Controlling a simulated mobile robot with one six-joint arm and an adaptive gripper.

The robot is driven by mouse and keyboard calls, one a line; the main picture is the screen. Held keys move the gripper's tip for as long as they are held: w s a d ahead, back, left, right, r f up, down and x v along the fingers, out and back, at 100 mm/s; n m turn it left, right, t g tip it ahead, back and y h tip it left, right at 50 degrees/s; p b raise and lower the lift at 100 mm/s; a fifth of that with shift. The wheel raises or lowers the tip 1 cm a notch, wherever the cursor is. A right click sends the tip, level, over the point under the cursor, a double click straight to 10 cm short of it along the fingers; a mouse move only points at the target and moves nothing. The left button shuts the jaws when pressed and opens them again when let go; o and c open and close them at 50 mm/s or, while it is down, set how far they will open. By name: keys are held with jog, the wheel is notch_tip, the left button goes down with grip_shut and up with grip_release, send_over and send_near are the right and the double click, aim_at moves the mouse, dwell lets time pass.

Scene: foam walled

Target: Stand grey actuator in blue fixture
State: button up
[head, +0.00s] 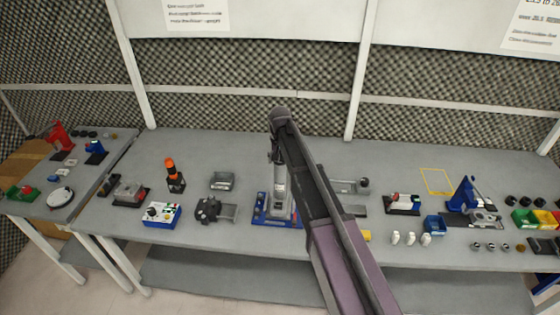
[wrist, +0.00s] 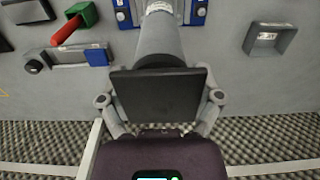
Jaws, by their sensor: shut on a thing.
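The grey actuator (head: 279,190) stands about upright at the blue fixture (head: 260,216) on the bench. My gripper (head: 276,157) is shut on its upper part from above. In the wrist view the grey cylinder (wrist: 159,40) runs away from my gripper, with its far end between the blue parts of the fixture (wrist: 122,17). A dark square block hides the near end of the actuator and the grip itself. The lower end overlaps the fixture in both views; whether it is fully seated I cannot tell.
A grey machine vise (head: 210,210) and a grey open bin (head: 222,181) stand left of the fixture. A blue-and-white box (head: 161,214) is farther left. Right of my arm are a red-and-white part (head: 404,203), white pieces and a small blue bin (head: 434,225). A foam wall rises behind.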

jog(key=shift+f+b, duration=0.6)
jog(key=shift+f, duration=0.05)
jog(key=o, duration=1.1)
jog(key=shift+r, duration=0.1)
jog(key=shift+s, duration=0.1)
